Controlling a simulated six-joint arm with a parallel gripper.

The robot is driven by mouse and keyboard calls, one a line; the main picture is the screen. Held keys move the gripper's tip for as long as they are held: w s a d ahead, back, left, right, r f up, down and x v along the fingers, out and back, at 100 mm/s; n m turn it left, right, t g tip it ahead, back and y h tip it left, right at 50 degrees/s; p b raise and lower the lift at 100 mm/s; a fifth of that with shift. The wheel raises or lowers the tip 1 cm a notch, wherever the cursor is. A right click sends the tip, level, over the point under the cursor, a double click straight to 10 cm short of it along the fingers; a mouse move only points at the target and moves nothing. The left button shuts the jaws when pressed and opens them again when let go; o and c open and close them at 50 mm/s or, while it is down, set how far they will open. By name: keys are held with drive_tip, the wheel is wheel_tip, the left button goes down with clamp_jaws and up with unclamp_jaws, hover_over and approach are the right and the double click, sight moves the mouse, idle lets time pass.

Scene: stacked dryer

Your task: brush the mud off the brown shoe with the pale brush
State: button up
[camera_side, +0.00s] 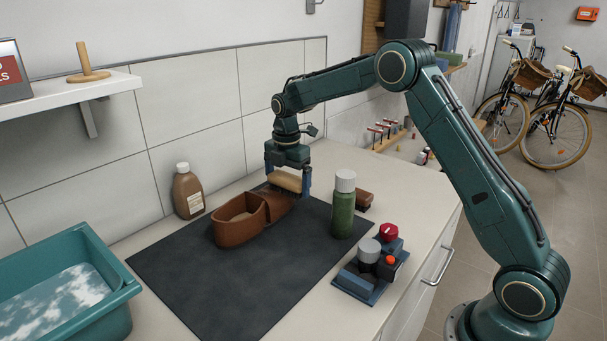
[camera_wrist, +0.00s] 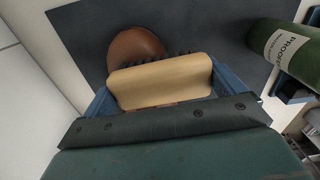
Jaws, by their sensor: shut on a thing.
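The brown shoe (camera_side: 240,222) sits on the dark mat (camera_side: 215,290) in the side view, its toe end under my gripper. The rounded end of the shoe (camera_wrist: 137,48) shows in the wrist view. My gripper (camera_side: 288,184) points down and is shut on the pale brush (camera_side: 285,180), which has a wooden back and dark bristles. In the wrist view the brush (camera_wrist: 160,82) lies across between the blue fingers, its bristles at the shoe's end. The brush is over or against the shoe; I cannot tell whether the bristles touch. No mud is clearly visible.
A green bottle (camera_side: 343,210) stands right of the shoe, with a brown block (camera_side: 364,200) behind it. A brown bottle (camera_side: 188,192) stands by the wall. A blue fixture with knobs (camera_side: 371,267) is front right. A teal water tub (camera_side: 120,285) is left. The mat's front is clear.

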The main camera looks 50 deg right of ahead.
drive_tip(key=shift+r, duration=4.15)
